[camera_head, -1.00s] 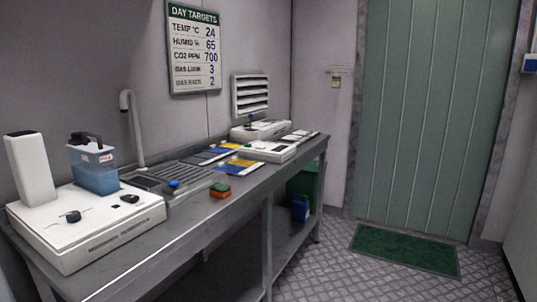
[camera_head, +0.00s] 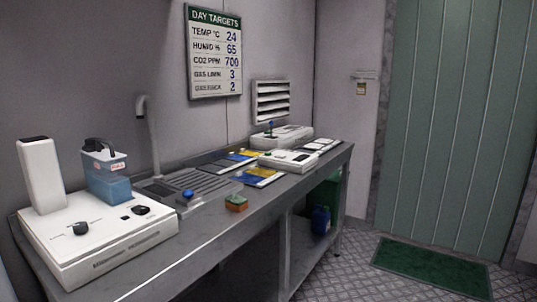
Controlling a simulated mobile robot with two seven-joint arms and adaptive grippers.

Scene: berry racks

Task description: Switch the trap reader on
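Two white devices stand at the far end of the steel bench. The nearer one is a flat white box (camera_head: 290,161), and behind it is a larger white unit (camera_head: 281,138) with a small blue-topped lever (camera_head: 270,127). I cannot tell from the picture which of them is the trap reader, nor whether either is on. Blue and yellow cards (camera_head: 257,176) lie on the bench in front of the flat box. Neither of my grippers shows in the head view.
A white machine (camera_head: 98,240) with black knobs and a blue container (camera_head: 107,186) fills the bench's near left end.

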